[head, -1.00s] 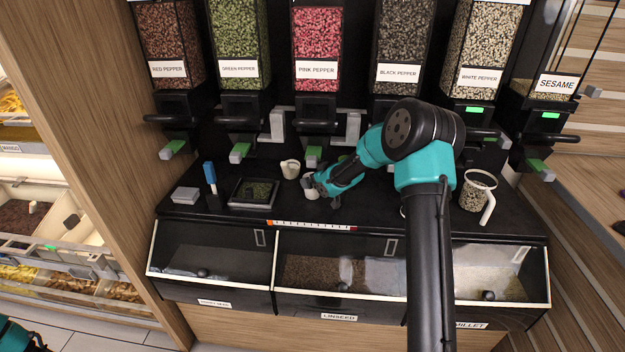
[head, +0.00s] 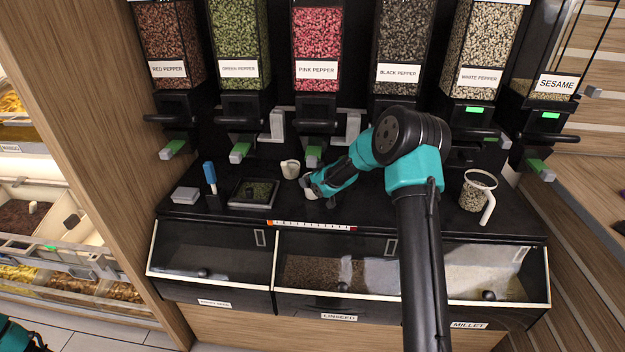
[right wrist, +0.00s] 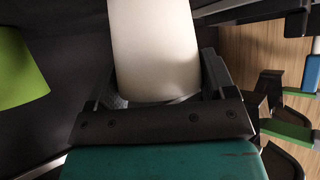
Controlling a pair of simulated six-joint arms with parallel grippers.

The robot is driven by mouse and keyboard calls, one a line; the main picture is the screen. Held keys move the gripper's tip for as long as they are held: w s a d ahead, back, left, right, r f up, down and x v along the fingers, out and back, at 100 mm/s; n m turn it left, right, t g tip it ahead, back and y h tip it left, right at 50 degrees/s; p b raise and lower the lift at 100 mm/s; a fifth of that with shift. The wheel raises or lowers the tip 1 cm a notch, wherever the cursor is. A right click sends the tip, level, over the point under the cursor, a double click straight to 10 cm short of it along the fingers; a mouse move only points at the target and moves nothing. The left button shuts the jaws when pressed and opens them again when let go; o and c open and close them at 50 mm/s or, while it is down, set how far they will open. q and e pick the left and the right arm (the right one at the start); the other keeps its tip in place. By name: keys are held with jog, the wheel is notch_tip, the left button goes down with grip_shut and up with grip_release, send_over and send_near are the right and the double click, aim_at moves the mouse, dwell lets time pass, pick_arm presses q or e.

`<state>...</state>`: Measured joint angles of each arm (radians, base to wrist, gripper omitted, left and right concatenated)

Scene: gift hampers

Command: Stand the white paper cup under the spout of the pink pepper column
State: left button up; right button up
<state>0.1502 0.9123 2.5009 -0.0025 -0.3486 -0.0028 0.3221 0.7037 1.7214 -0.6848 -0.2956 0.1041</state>
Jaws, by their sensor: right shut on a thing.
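The pink pepper column (head: 317,50) stands in the middle of the dispenser row. Its spout with a green tab (head: 313,157) hangs above the black counter. My right gripper (head: 311,188) is shut on the white paper cup (head: 311,195), just in front of that spout in the head view. In the right wrist view the white cup (right wrist: 153,45) sits between the two fingers. I cannot tell whether its base touches the counter. My left gripper is not in view.
Further left are a dark scale-like tray (head: 252,204), a blue-handled tool (head: 210,173) and a pale box (head: 185,195). A clear jug with a white handle (head: 476,192) stands at the right. Seed bins line the front.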

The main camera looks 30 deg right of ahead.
jog(key=shift+c, duration=0.5)
jog(key=shift+s+d, duration=0.35)
jog(key=shift+s, duration=0.2)
jog(key=o, duration=0.9)
jog(key=shift+c, duration=0.2)
jog(key=v, duration=1.7)
jog(key=shift+s+a, duration=0.1)
